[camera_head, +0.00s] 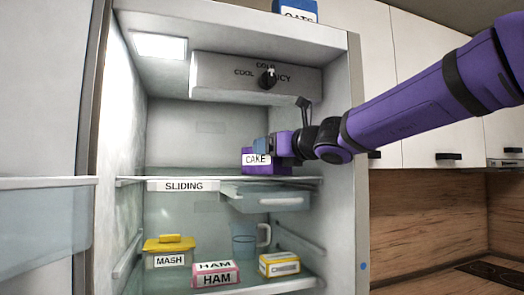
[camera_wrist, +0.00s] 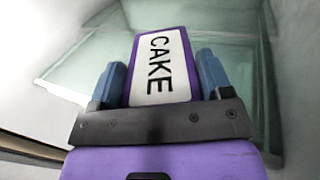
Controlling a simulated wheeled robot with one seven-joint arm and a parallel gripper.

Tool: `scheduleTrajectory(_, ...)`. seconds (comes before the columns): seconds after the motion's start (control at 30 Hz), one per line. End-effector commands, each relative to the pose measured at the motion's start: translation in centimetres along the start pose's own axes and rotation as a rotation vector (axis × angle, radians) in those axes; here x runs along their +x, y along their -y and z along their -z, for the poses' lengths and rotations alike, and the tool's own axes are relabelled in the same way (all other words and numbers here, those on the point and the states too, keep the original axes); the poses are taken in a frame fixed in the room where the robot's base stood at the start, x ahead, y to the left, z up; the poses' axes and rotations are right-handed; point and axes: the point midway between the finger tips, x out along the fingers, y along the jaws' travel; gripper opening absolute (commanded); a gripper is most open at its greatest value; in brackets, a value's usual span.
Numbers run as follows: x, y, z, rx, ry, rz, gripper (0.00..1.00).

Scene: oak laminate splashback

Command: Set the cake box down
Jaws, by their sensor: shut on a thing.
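The cake box is purple with a white CAKE label (camera_head: 256,160), and it is at the fridge's upper glass shelf in the head view. In the wrist view the cake box (camera_wrist: 160,66) lies between the two blue fingers. My gripper (camera_head: 264,147) is shut on it, reaching in from the right. In the wrist view my gripper (camera_wrist: 160,88) has one finger against each side of the box. The box's underside is hidden or too small to tell, so I cannot tell whether it touches the shelf.
The shelf front carries a SLIDING label (camera_head: 184,186), with a glass drawer (camera_head: 266,198) to its right. Below are a yellow-lidded MASH tub (camera_head: 169,254), a pink HAM box (camera_head: 216,275), a yellow box (camera_head: 279,265) and a clear jug (camera_head: 244,240). The upper shelf's left part looks clear.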

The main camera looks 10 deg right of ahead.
Motion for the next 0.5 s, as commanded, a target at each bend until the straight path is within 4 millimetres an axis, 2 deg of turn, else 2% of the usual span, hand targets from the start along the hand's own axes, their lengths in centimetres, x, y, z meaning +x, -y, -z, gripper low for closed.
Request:
scheduleTrajectory(0.27,3.9,0.0,0.0,0.000,0.000,-0.001,0.34)
scheduleTrajectory(0.5,3.9,0.0,0.1,0.000,0.001,0.001,0.34)
